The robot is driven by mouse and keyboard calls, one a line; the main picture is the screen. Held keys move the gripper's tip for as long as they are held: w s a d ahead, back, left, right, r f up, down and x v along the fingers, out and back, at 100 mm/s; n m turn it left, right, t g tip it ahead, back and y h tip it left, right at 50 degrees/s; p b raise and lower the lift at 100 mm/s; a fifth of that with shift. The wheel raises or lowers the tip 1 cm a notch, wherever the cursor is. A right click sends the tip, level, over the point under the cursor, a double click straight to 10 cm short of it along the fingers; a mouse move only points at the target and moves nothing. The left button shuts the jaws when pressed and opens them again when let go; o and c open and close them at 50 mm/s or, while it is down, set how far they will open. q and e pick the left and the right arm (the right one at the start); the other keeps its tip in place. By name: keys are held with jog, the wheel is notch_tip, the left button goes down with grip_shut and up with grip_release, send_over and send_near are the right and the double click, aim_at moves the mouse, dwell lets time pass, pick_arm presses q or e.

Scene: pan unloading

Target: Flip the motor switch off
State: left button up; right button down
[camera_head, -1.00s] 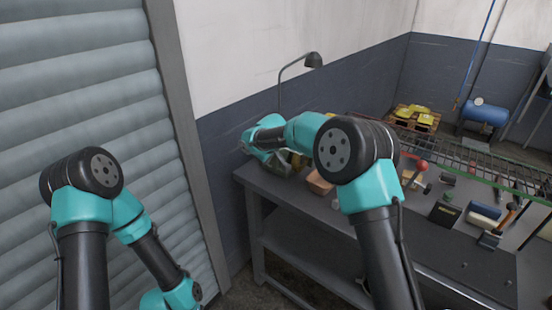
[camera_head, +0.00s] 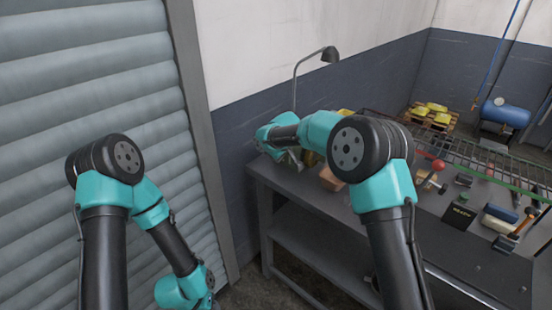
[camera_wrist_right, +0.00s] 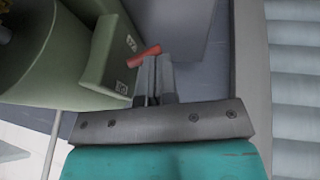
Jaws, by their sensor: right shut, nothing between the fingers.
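In the right wrist view, a green motor housing (camera_wrist_right: 40,65) fills the upper left. A pale green switch box (camera_wrist_right: 110,55) with small marked labels sits on its side. A red switch lever (camera_wrist_right: 143,56) sticks out from the box, tilted slightly. My right gripper (camera_wrist_right: 154,72) is shut and empty. Its fingertips appear right beside the red lever; I cannot tell whether they touch it. In the head view my right arm largely covers the motor and the right gripper on the workbench (camera_head: 320,230). My left arm hangs at lower left, and its gripper is out of sight.
A desk lamp (camera_head: 330,54) rises behind the bench. A red-knobbed tool (camera_head: 438,165), a black box (camera_head: 459,211) and a blue-and-white block (camera_head: 500,214) lie to the right on the bench. A grey roller shutter (camera_head: 90,60) stands at left.

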jog(key=shift+w+d+r, duration=0.15)
jog(key=shift+w+d, duration=0.1)
dwell(0.3)
jog(key=shift+s+a+r, duration=0.1)
jog(key=shift+s+r, duration=0.1)
jog(key=shift+r, duration=0.25)
jog(key=s+a+r, duration=0.1)
jog(key=s+r, duration=0.8)
jog(key=shift+a, duration=0.35)
jog(key=shift+f, duration=0.1)
